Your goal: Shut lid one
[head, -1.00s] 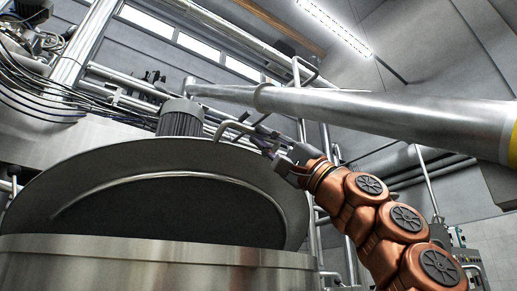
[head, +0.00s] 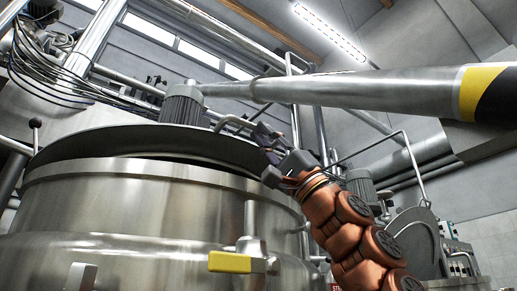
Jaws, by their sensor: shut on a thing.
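The lid (head: 110,141) of the large steel mixer vessel (head: 130,205) is tilted low over the vessel's rim. A thin dark gap shows between the lid and the rim, so it is partly open. A bent metal handle (head: 231,121) stands at the lid's right side. My gripper (head: 265,138) is at the outer end of this handle and is shut on it. The exact contact of the fingers is small and partly hidden by the gripper body.
A motor (head: 182,104) stands behind the lid. A thick steel pipe (head: 350,90) with a yellow band crosses above my arm. A yellow-handled valve (head: 230,262) sticks out from the vessel front. A second mixer (head: 415,235) stands at the right.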

